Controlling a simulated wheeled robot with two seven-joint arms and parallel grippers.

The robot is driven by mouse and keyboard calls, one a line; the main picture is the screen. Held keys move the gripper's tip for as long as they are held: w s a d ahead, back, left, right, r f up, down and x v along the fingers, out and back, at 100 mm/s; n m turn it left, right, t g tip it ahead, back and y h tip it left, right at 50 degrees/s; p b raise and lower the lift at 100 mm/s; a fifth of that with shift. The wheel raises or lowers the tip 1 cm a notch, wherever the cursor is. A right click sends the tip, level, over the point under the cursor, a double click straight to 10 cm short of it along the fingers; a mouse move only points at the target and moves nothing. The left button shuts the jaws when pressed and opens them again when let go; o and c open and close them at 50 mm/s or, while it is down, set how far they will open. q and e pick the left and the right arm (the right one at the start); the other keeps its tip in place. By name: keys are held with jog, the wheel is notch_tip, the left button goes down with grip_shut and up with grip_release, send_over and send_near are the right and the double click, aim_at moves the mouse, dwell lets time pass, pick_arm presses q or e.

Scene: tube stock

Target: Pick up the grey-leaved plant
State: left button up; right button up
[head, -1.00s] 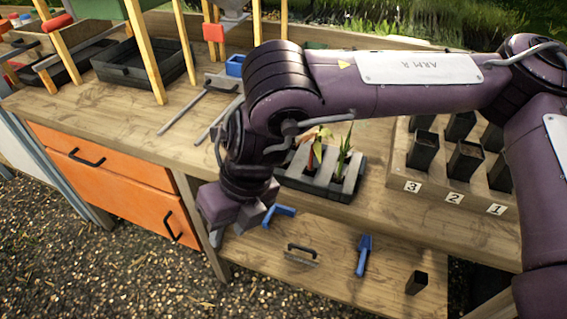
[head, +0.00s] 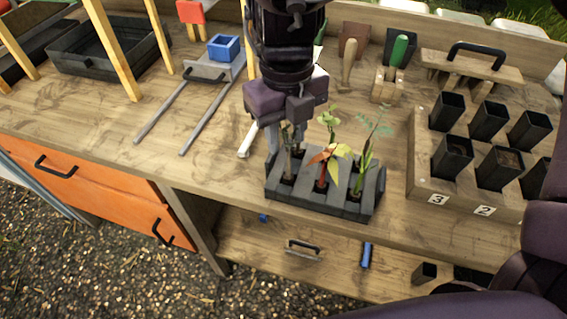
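A dark slotted rack (head: 312,200) on the bench holds three small plants in a row. The left plant (head: 288,165) is partly hidden by my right gripper, so its leaf colour is hard to tell. The middle plant (head: 323,172) has a red stem and orange and yellow-green leaves. The right plant (head: 367,163) has a green stem and thin blue-grey-green leaves. My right gripper (head: 285,145) points down over the rack's left end. Its fingers look apart, with the left plant between or just behind them; contact cannot be seen. My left gripper is not in view.
A board with several black pots (head: 452,157) and number labels stands to the right. Behind are a wooden-handled tool (head: 348,68), a green-handled tool (head: 399,52) and a black-handled block (head: 470,62). A blue box (head: 224,47) sits at left. Bench front-left is clear.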

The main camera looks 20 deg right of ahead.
aim_at(289, 152)
jog(key=f, duration=0.1)
jog(key=s+f, duration=0.1)
jog(key=f, duration=0.1)
jog(key=shift+d+f, duration=0.1)
notch_tip(289, 152, down, 2)
jog(key=shift+f, duration=0.8)
jog(key=c, duration=0.7)
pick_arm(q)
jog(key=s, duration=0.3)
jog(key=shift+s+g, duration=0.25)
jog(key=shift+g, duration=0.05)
pick_arm(e)
grip_shut()
